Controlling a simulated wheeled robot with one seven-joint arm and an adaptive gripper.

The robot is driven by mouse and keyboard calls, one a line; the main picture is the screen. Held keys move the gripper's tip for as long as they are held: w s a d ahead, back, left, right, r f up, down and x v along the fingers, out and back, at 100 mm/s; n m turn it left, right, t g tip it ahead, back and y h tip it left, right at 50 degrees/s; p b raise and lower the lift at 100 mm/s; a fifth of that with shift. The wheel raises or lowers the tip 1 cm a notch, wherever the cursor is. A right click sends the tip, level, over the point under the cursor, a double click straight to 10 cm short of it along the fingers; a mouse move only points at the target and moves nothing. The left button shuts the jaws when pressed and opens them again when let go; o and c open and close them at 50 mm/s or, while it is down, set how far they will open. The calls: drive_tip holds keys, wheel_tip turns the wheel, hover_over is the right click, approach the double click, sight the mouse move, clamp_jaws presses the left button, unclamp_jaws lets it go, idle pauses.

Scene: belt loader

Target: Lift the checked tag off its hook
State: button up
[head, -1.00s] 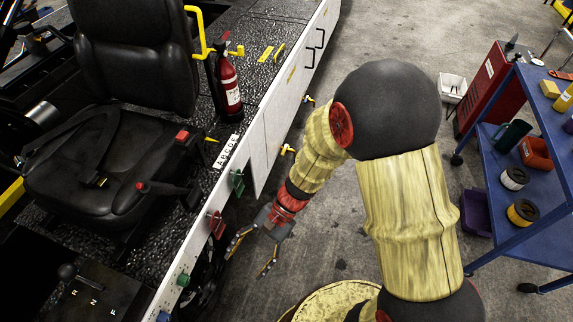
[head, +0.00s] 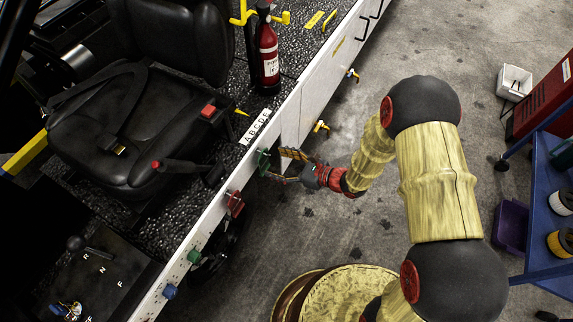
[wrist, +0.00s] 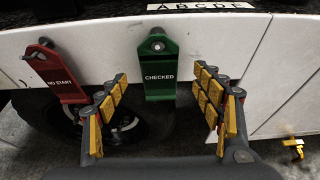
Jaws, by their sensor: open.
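The green checked tag (wrist: 158,72) hangs upright from a hook on the loader's white side panel, centred in the wrist view under the letter strip. It also shows in the head view (head: 263,160), partly behind my fingertips. My gripper (wrist: 161,92) is open and empty, its yellow-padded fingers spread left and right of the tag. In the head view my gripper (head: 284,165) comes in from the right at the tag. I cannot tell whether a finger touches it.
A red "NO START" tag (wrist: 56,72) hangs just left of the green one. Further along the panel hang a green tag (head: 194,257) and a blue tag (head: 170,292). Yellow-handled valves (head: 321,127) stick out on the right. Open floor lies behind my arm.

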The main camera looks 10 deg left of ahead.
sight(264, 159)
drive_tip(key=shift+b+x, duration=0.65)
drive_tip(key=shift+x, duration=1.85)
drive_tip(key=shift+c, duration=1.4)
drive_tip(key=c, duration=1)
drive_tip(key=shift+o, duration=0.2)
drive_tip(key=shift+r, duration=0.1)
drive_tip(key=shift+r, duration=0.1)
drive_tip(key=shift+r, duration=0.25)
drive_tip(key=shift+d+p, duration=0.1)
drive_tip(key=shift+p, duration=0.2)
drive_tip(key=shift+s+d+r, duration=0.15)
drive_tip(key=shift+s+d, duration=0.2)
drive_tip(key=shift+d, duration=0.3)
drive_tip(key=shift+d+r+p, duration=0.1)
drive_tip(key=shift+d+p, duration=0.05)
drive_tip(key=shift+p, duration=0.15)
